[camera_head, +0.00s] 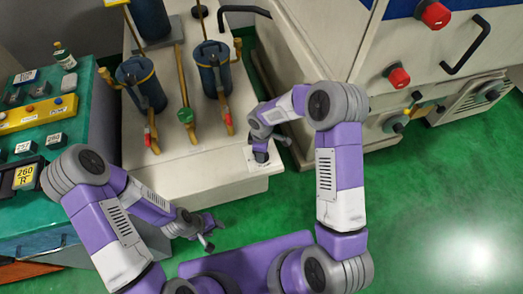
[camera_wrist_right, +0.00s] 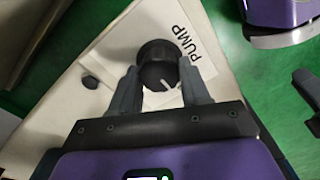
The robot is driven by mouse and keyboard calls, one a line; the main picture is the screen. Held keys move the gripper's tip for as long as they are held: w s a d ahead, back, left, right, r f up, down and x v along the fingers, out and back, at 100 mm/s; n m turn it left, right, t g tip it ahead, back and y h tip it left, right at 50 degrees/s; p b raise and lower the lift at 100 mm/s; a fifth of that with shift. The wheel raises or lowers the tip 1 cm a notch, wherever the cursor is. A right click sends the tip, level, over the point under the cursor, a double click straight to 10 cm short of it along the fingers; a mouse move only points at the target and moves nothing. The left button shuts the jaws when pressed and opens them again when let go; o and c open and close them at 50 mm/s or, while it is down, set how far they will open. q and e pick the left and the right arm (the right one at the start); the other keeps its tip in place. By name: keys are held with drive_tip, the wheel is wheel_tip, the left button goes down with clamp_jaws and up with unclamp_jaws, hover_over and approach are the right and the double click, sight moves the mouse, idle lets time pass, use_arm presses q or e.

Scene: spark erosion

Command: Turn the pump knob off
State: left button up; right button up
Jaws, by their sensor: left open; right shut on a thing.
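The black round pump knob (camera_wrist_right: 157,52) sits on a pale panel with a white PUMP label (camera_wrist_right: 188,45) beside it. A white pointer line on the knob points toward the lower right in the right wrist view. My right gripper (camera_wrist_right: 160,76) is shut on the knob, one finger on each side. In the head view my right gripper (camera_head: 261,152) is at the front right corner of the cream tank housing, and hides most of the knob. My left gripper (camera_head: 209,233) is open and empty above the green floor, in front of the housing.
The cream housing (camera_head: 215,175) carries blue cylinders (camera_head: 213,70) and pipes with red and green valve handles. A teal bench (camera_head: 85,105) with labelled boxes stands at the left. A large cream machine (camera_head: 325,45) with red knobs is at the right. Green floor is open at lower right.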

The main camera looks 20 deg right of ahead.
drive_tip(key=o, duration=1.1)
drive_tip(key=shift+c, duration=0.2)
wheel_tip(320, 180, up, 8)
drive_tip(key=shift+f+p, duration=0.15)
drive_tip(key=shift+p, duration=0.85)
drive_tip(key=shift+f, duration=0.1)
